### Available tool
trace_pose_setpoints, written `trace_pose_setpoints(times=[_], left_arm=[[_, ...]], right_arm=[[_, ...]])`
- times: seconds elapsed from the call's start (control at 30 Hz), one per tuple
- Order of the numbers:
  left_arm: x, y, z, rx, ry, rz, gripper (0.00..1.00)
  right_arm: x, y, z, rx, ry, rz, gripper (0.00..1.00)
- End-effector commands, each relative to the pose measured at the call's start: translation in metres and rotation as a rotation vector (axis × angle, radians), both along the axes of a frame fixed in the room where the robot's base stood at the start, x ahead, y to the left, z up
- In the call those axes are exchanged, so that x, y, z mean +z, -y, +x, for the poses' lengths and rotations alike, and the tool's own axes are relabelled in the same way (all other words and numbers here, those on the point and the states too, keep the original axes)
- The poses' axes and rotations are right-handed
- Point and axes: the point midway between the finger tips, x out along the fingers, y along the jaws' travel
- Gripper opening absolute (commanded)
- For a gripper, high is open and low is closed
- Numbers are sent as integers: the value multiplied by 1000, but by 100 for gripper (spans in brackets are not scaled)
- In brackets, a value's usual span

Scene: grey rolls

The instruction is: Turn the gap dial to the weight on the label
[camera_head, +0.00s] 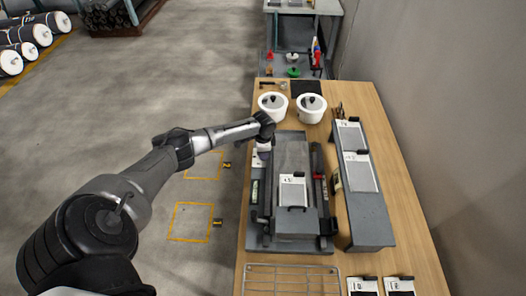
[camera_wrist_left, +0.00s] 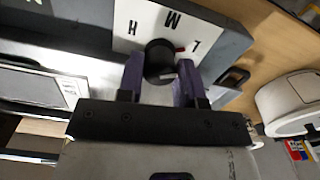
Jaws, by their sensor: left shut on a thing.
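The gap dial (camera_wrist_left: 158,58) is a round black knob on a white plate (camera_wrist_left: 150,22) lettered H, M and L. A red mark on its rim faces the L side. My left gripper (camera_wrist_left: 160,75) is shut on the dial, one purple finger at each side. In the head view my left gripper (camera_head: 264,148) is at the far left end of the grey machine (camera_head: 290,150), and hides the dial there. A white-bordered card (camera_head: 292,190) lies on the machine; its writing is too small to read. My right gripper is out of view.
Two white lidded pots (camera_head: 273,105) (camera_head: 311,108) stand behind the machine. A grey rack (camera_head: 365,228) with more cards is to the right. A wire rack (camera_head: 290,281) lies at the front of the wooden table (camera_head: 405,208). Open floor is to the left.

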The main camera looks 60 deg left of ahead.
Motion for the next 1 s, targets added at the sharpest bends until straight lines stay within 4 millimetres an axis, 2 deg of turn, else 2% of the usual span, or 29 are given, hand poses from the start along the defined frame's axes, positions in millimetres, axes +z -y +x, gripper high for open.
trace_pose_setpoints(times=[0.27, 0.3, 0.57, 1.0], left_arm=[[0, 0, 1, 0, 2, -1, 10], [0, 0, 0, 0, 2, -1, 34], [0, 0, 0, 1, 1, 0, 58], [1, 0, 1, 1, 2, 0, 58]], right_arm=[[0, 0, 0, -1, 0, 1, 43], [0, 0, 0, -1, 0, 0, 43], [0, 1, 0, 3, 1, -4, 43], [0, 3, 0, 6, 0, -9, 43]])
